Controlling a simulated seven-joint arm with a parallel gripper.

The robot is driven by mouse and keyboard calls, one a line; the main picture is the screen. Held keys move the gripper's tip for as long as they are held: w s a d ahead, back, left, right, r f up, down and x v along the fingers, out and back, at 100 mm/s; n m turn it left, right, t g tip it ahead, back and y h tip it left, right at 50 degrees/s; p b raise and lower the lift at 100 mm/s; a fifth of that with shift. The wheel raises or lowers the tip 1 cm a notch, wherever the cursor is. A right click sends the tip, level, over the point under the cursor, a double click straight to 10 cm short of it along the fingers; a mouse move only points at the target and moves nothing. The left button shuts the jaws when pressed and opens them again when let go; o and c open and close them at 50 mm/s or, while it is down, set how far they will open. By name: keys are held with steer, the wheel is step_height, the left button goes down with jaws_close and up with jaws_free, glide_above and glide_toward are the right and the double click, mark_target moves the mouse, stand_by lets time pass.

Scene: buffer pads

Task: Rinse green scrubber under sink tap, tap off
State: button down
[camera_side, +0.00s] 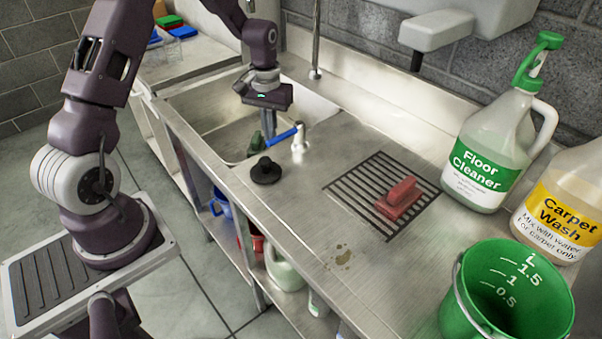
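My gripper (267,128) points down over the near part of the steel sink basin (205,108). A green scrubber (257,143) shows at its fingertips, low in the basin beside the near rim. The view is too small to tell whether the fingers are closed on it or only beside it. A short metal tap fitting (299,142) with a blue lever (283,135) stands on the counter at the basin's edge, just right of the fingers. I cannot see any running water.
A black plug (265,171) lies near the basin edge. A red scrubber (399,198) rests on a black slotted mat (352,190). A Floor Cleaner jug (480,165), a Carpet Wash jug (560,215) and a green bucket (515,300) stand right. A thin upright pipe (316,40) rises behind the basin.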

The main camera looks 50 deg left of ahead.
steer(key=shift+d, duration=0.1)
steer(key=shift+s+d, duration=0.15)
steer(key=shift+d, duration=0.9)
steer(key=shift+d, duration=0.95)
steer(key=shift+w+d, duration=0.1)
steer(key=shift+w, duration=0.1)
